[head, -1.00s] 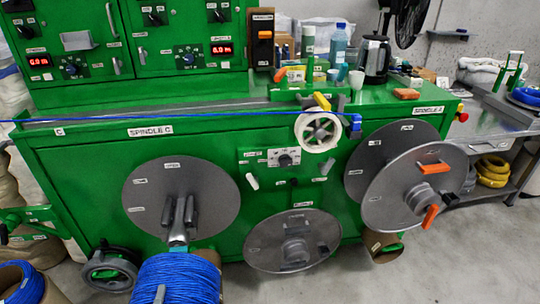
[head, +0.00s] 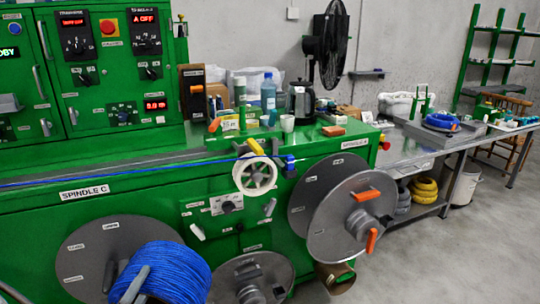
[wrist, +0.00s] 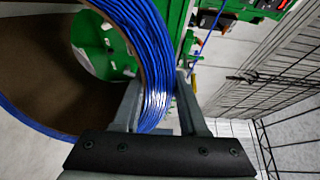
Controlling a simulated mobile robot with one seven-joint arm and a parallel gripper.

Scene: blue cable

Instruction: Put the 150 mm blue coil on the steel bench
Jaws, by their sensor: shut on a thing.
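The large blue coil (head: 165,272) is in my gripper (head: 124,277), low at the left of the head view, in front of the spindle C disc (head: 85,245). In the wrist view the coil's wound side (wrist: 145,50) passes between the fingers of my gripper (wrist: 160,90), which is shut on it; a brown core shows inside it. The steel bench (head: 398,148) is at the right, beyond the green machine. A smaller blue coil (head: 441,121) lies in a grey tray on that bench. No size mark is readable on either coil.
The green machine (head: 150,215) fills the left and middle. Discs with orange handles (head: 350,215) jut out from its right end. Yellow coils (head: 424,188) lie on the bench's lower shelf. Grey floor (head: 460,250) is open at the lower right. Wire mesh (wrist: 275,85) shows in the wrist view.

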